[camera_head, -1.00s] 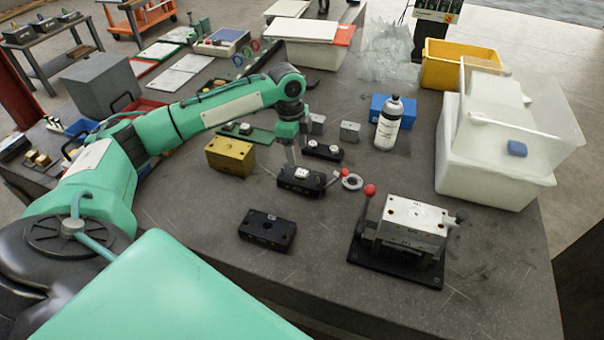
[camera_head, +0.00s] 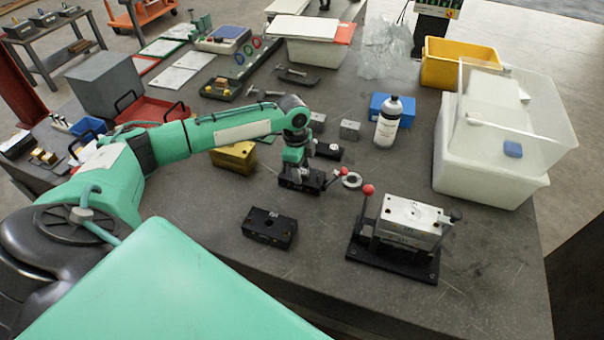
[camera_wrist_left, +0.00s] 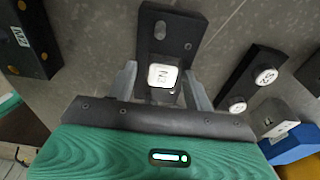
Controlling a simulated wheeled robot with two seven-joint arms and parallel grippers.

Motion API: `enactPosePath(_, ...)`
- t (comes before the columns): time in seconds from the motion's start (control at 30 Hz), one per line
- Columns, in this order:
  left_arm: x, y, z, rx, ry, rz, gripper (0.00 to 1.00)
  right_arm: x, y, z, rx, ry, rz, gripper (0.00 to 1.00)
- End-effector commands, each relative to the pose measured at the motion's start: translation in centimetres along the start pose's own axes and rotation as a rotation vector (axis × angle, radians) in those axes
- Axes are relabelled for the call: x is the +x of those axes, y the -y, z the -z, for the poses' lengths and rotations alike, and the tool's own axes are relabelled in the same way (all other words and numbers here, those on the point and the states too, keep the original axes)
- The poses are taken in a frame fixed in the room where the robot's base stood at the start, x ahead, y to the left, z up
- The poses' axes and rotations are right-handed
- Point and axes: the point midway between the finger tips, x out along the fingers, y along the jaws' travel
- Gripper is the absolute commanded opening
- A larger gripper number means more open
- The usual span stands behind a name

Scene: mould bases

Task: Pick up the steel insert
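The steel insert (camera_wrist_left: 163,77) has a pale, marked top and sits in a black mould base (camera_wrist_left: 172,33) in the left wrist view. In the head view this base (camera_head: 289,186) stands mid-table, and my left gripper (camera_head: 299,166) is low over it, hiding the insert. In the left wrist view, the fingers of my left gripper (camera_wrist_left: 160,84) are spread on either side of the insert, with a gap visible at least on the right. My right gripper is not in view.
A black holder with round-topped pieces (camera_wrist_left: 251,79) lies close on the right in the wrist view. A black block (camera_head: 269,229) stands in front, a red-knobbed clamp fixture (camera_head: 408,222) to the right, a yellow block (camera_head: 238,158) at left, and a bottle (camera_head: 388,124) behind.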

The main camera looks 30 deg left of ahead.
Motion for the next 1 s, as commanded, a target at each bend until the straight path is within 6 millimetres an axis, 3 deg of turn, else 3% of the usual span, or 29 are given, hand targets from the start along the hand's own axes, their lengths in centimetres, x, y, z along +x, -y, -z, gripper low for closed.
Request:
enactPosePath(0.03, 0.5, -0.1, -0.1, 0.0, 0.002, -0.002, 0.35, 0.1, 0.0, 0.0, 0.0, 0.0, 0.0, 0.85)
enactPosePath(0.2, 0.6, -0.2, -0.1, 0.0, 0.003, -0.004, 0.02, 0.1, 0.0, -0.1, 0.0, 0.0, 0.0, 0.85)
enactPosePath(0.23, 0.6, -0.2, -0.1, 0.0, 0.003, -0.004, 0.0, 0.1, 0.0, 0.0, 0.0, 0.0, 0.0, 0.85)
enactPosePath(0.67, -0.1, -0.2, 0.0, 0.0, 0.003, -0.005, 0.0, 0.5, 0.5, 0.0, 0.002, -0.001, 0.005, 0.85)
enactPosePath(0.87, -3.3, 0.1, 0.4, 0.002, 0.001, 0.003, 0.0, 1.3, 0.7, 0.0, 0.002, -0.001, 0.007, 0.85)
enactPosePath(1.0, -7.1, 0.1, 0.9, 0.001, 0.0, 0.006, 0.0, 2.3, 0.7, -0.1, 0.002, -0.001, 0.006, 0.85)
